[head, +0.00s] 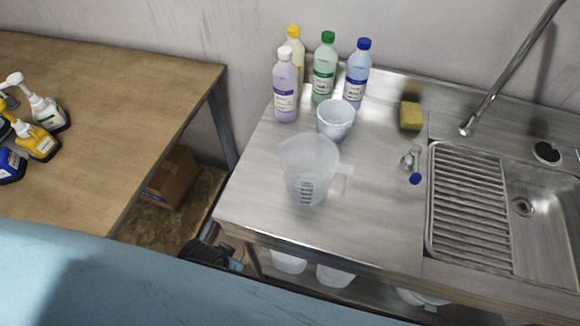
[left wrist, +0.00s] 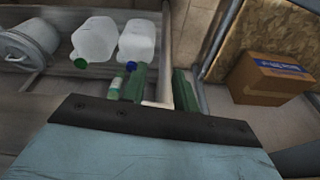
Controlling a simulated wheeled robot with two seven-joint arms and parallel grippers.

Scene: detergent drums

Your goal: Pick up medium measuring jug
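A clear measuring jug (head: 310,165) with a dark printed scale stands upright on the steel counter in the head view, its handle to the right. A smaller pale, translucent vessel (head: 336,118) stands just behind it; no handle shows on it. My left gripper (left wrist: 160,86) shows in the left wrist view as two dark green fingers, set apart with nothing between them. It is low, facing the area under the counter, away from the jug. My right gripper is in neither view.
Several capped bottles (head: 325,68) stand at the counter's back. A sponge (head: 410,115), a small blue-ended item (head: 412,163) and the sink (head: 540,215) are to the right. A wooden table (head: 110,110) is left. Containers (left wrist: 96,40) and a cardboard box (left wrist: 270,78) are below.

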